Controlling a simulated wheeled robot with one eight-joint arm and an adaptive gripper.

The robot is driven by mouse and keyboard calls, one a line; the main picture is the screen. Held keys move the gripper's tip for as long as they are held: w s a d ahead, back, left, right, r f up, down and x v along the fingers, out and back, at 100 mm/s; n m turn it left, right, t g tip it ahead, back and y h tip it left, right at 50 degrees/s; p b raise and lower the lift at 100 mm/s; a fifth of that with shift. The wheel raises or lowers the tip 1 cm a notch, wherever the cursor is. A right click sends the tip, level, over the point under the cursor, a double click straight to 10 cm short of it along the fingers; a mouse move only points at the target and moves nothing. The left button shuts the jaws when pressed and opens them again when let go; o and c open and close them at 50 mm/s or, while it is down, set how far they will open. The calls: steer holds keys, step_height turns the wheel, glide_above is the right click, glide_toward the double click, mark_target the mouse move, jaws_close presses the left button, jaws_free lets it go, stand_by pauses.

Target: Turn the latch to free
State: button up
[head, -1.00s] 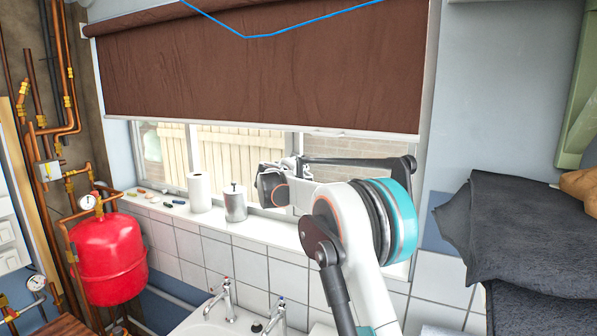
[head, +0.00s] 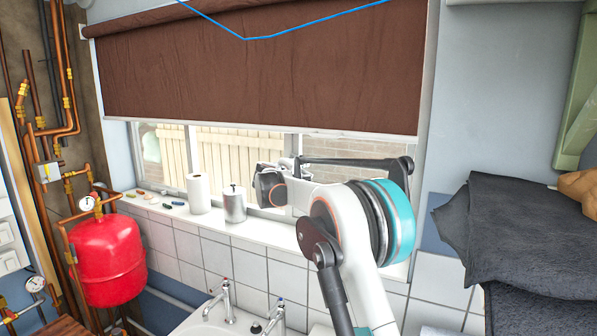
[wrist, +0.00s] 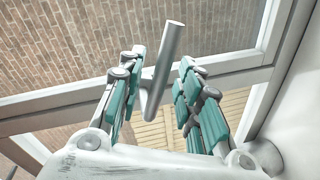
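The latch (wrist: 167,58) shows in the wrist view as a slim grey metal bar with a short stub on its left side, in front of the window frame. It stands tilted, its top leaning right. My gripper (wrist: 160,72) is open, with its teal-padded fingers on either side of the bar. A gap shows between the bar and the right finger. The stub comes close to the left finger, and I cannot tell if they touch. In the head view my arm reaches to the window, and the latch and fingertips cannot be made out there.
The window sill (head: 160,202) holds a white roll (head: 199,193), a metal canister (head: 235,204) and small items left of my arm. A brown blind (head: 260,75) hangs above. Taps (head: 226,300) stand below. Dark folded cloth (head: 530,235) lies at the right.

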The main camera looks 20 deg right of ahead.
steer(key=v, duration=1.2)
steer(key=s+f+m+g+y+b, duration=0.2)
steer(key=s+f+b, duration=0.3)
steer(key=s, duration=0.8)
steer(key=s+f+m+g+y+b, duration=0.15)
steer(key=s+f+b, duration=0.35)
steer(key=s, duration=0.9)
steer(key=s+a+f+m+y+b, duration=0.1)
steer(key=s+a+f+y+b, duration=0.2)
steer(key=s+f, duration=0.8)
steer(key=s+a+f+m+g+y+b, duration=0.1)
steer(key=s+a+f+y+b, duration=0.2)
steer(key=s+f, duration=0.9)
steer(key=s+a+y, duration=0.1)
steer(key=s, duration=0.2)
steer(key=shift+a+f+b, duration=0.3)
steer(key=shift+a, duration=0.05)
